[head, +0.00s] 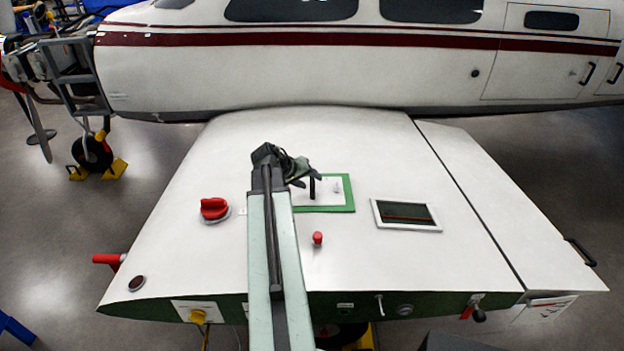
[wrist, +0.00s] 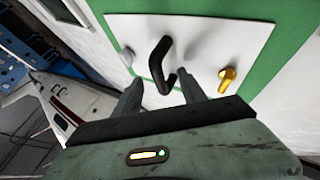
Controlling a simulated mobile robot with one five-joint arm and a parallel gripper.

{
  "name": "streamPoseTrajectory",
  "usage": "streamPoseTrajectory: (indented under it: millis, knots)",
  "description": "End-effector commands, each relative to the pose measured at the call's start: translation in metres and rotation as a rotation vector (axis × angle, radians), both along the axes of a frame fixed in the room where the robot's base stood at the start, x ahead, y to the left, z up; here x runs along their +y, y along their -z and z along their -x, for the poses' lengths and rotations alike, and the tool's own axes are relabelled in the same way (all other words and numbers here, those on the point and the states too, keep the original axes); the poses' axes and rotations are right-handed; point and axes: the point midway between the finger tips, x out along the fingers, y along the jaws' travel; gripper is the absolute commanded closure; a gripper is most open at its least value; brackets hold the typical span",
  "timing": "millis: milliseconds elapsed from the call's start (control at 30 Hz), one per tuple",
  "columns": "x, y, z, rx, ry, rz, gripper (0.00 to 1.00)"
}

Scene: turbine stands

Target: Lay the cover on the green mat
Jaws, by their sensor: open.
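The cover (head: 326,193) is a flat white plate with an upright black handle (head: 312,188). It lies on the green mat (head: 350,195) on the wing, with green showing past its edges. The wrist view shows the cover (wrist: 205,40) close up, with its black handle (wrist: 157,62), a yellow latch (wrist: 228,77) and a grey one (wrist: 128,55), and the mat (wrist: 292,40) around it. My gripper (head: 304,178) is over the cover's left part. In the wrist view my gripper (wrist: 160,88) is open, its fingers on either side of the handle's lower end. My arm hides the mat's left side.
A white-framed dark opening (head: 408,215) lies right of the mat. A red knob (head: 214,209) stands to the left and a small red peg (head: 318,239) in front. The white fuselage (head: 300,75) rises behind the wing. The wing's right part is clear.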

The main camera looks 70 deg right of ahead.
Motion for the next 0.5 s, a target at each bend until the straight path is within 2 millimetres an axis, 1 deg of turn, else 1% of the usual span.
streamPoseTrajectory:
  millis: [33,100,400,500]
  knots:
    - [0.004,-0.008,-0.001,0.000,-0.001,0.000,0.51]
    - [0.007,-0.013,-0.003,0.001,-0.001,0.001,0.51]
    - [0.024,-0.033,-0.011,0.001,-0.001,0.002,0.51]
    - [0.028,-0.037,-0.012,0.003,0.000,0.002,0.51]
